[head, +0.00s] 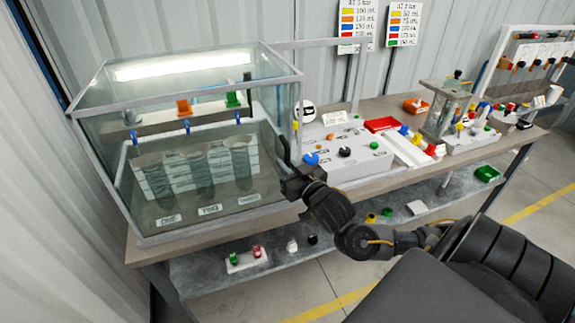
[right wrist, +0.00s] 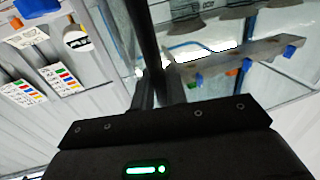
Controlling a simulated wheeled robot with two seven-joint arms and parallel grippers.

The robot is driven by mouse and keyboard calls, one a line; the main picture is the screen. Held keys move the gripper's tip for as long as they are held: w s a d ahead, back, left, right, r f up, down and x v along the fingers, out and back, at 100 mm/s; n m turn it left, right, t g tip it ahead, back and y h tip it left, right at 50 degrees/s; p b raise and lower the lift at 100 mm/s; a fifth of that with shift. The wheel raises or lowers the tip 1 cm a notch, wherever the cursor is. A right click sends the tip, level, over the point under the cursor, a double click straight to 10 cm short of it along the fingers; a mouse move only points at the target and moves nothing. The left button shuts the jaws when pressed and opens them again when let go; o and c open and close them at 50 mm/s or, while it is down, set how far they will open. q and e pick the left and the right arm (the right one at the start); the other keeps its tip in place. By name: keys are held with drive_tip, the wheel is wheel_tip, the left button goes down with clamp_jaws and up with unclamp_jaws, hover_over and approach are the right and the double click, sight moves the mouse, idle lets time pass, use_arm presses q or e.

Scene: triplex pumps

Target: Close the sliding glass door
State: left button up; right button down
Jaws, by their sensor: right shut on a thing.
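A glass cabinet (head: 188,80) with a pale metal frame stands on the left end of the bench. A dark upright handle (head: 283,140) shows at the right end of its front. My right gripper (head: 288,180) is at that handle, low on the front right edge. In the right wrist view, the fingers (right wrist: 159,88) are shut on the dark handle bar (right wrist: 145,35). The sliding glass door is clear, so its exact edges and how far it stands open are hard to tell. My left gripper is not in view.
Dark cylinders (head: 203,172) stand inside the cabinet behind labels. A pale metal frame (head: 320,43) extends right from the cabinet's back. A white control box (head: 345,150) stands close right of my gripper. Small coloured parts lie on the shelf (head: 215,275) below.

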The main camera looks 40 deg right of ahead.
drive_tip(key=shift+w+a+r+p, duration=0.1)
drive_tip(key=shift+a+p, duration=0.3)
drive_tip(key=shift+p, duration=0.15)
drive_tip(key=shift+w+a, duration=0.1)
drive_tip(key=shift+a, duration=0.25)
drive_tip(key=c, duration=1.8)
unclamp_jaws()
drive_tip(key=o, duration=0.3)
drive_tip(key=shift+w+a, duration=0.15)
